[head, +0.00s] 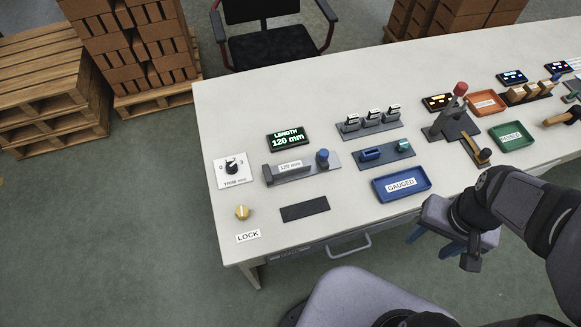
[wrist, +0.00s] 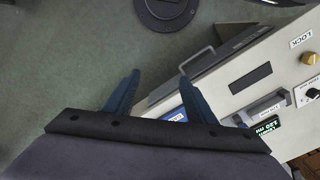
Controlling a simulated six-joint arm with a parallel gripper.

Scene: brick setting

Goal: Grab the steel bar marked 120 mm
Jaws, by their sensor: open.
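A grey piece with a white "120 mm" label (head: 290,167) lies in a grey fixture (head: 310,170) with a blue knob, on the left part of the bench. I cannot clearly tell the bar's edges from the fixture. The fixture also shows in the wrist view (wrist: 262,106), where the label is not readable. My gripper (head: 432,242) is at the bench's front edge, right of and nearer than the fixture, apart from it. Its blue fingers are spread and empty in the wrist view (wrist: 158,76).
A display reading "LENGTH 120 mm" (head: 288,140) stands behind the fixture. A dark pad (head: 305,209), brass LOCK knob (head: 242,212), trim dial (head: 232,168) and blue GAUGED tray (head: 401,184) surround it. A rack of labelled pieces (head: 370,120) and a lever press (head: 455,118) stand farther back.

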